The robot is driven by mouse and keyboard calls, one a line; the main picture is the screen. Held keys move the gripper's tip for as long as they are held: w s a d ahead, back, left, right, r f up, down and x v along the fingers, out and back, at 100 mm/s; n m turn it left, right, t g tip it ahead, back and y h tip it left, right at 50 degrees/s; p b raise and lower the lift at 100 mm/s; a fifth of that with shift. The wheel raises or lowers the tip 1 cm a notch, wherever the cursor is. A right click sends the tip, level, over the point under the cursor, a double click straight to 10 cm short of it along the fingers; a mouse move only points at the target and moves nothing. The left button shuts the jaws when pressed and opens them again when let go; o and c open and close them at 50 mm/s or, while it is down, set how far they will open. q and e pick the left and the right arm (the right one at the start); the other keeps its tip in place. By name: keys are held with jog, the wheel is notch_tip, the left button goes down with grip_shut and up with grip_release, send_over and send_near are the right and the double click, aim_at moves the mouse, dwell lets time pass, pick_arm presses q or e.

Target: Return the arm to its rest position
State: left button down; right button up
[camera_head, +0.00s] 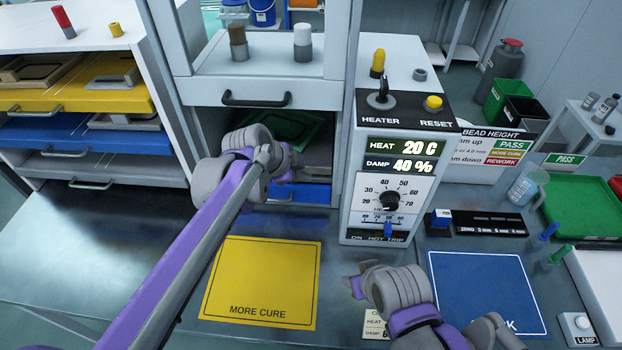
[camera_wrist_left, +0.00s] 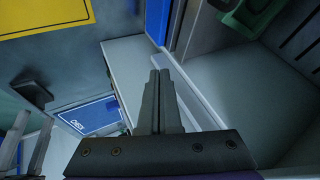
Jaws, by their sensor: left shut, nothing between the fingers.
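My left arm comes in from the left in the head view, its wrist in front of the open cabinet bay below the black handle. My left gripper (camera_wrist_left: 160,76) shows in the left wrist view with its fingers together and nothing between them. In the head view its fingertips are hard to make out behind the wrist joints. My right arm (camera_head: 400,290) is folded low at the front, between the yellow mat (camera_head: 262,270) and the blue mat (camera_head: 485,285). Whether its gripper is open or shut cannot be made out.
The heater panel (camera_head: 400,180) stands right of the left wrist, reading 20 C and 40 %. A green tray (camera_head: 290,125) and a blue drawer front (camera_head: 300,192) show in the cabinet bay. Coloured drawers (camera_head: 70,95) stand at left. The bench at left front (camera_head: 100,250) is clear.

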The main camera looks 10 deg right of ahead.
pick_arm(q)
jog(key=v, duration=0.2)
jog(key=shift+s+a+r, duration=0.1)
jog(key=shift+s+a, duration=0.1)
jog(key=shift+a, duration=0.15)
pick_arm(e)
jog(key=shift+s+a, duration=0.1)
jog(key=shift+s, duration=0.05)
pick_arm(q)
jog(key=s+a+f+n+t+y, duration=0.1)
jog(key=s+a+f+n+y, duration=0.2)
jog(key=s+a+n, duration=0.7)
jog(key=s+a+f+n+y, duration=0.3)
jog(key=s+a+f+n, duration=0.4)
jog(key=a, duration=1)
jog(key=s+n, duration=0.3)
jog(key=s, duration=0.3)
jog(key=shift+s+f+t, duration=0.2)
jog(key=shift+t, duration=0.2)
jog(key=shift+a, duration=0.15)
pick_arm(e)
jog(key=shift+c, duration=0.2)
